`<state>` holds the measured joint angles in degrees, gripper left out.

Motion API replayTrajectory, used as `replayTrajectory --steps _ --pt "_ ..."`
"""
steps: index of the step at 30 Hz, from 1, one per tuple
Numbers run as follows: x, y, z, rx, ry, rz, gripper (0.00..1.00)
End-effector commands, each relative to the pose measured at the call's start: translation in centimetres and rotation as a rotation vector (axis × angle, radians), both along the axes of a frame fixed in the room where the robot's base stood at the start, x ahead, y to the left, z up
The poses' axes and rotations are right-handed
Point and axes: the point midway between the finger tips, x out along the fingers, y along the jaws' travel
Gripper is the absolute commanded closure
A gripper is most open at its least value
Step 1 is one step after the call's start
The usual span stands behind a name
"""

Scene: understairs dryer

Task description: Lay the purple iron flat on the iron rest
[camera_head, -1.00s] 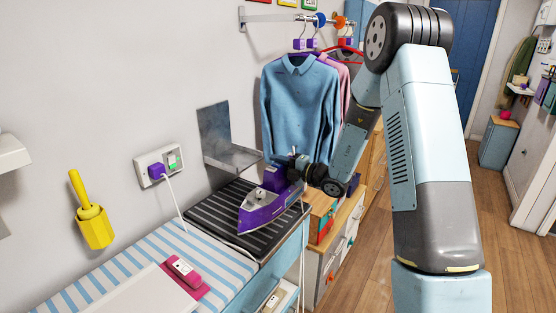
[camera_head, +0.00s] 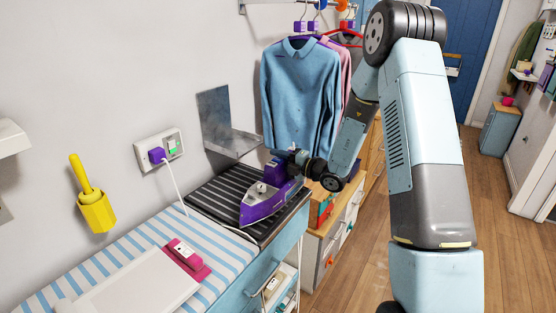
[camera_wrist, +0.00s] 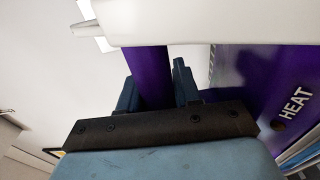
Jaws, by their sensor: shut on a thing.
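The purple iron (camera_head: 268,203) is over the right part of a black ribbed pad (camera_head: 222,195), which looks like the iron rest. Its nose points down-left. I cannot tell whether its sole touches the pad or is slightly above it. My gripper (camera_head: 293,160) is shut on the iron's purple handle from the right rear. In the wrist view, the purple handle (camera_wrist: 152,80) is between the two blue fingers, and the iron's body (camera_wrist: 240,75) with the word HEAT is at the right. The far fingertips are partly hidden.
A grey metal bracket (camera_head: 214,118) is on the wall behind the pad. A purple plug (camera_head: 157,155) sits in the socket, its white cord hanging by the pad. Blue-striped board (camera_head: 110,268) adjoins at left; shirts (camera_head: 300,95) hang behind.

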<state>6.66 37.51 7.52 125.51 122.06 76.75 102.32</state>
Motion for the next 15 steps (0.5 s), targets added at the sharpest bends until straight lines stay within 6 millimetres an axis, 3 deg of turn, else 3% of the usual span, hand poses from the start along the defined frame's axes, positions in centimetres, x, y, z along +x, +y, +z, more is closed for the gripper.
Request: replayTrajectory --steps 15 --pt "0.05 0.0 -0.73 0.002 -0.002 0.0 1.0"
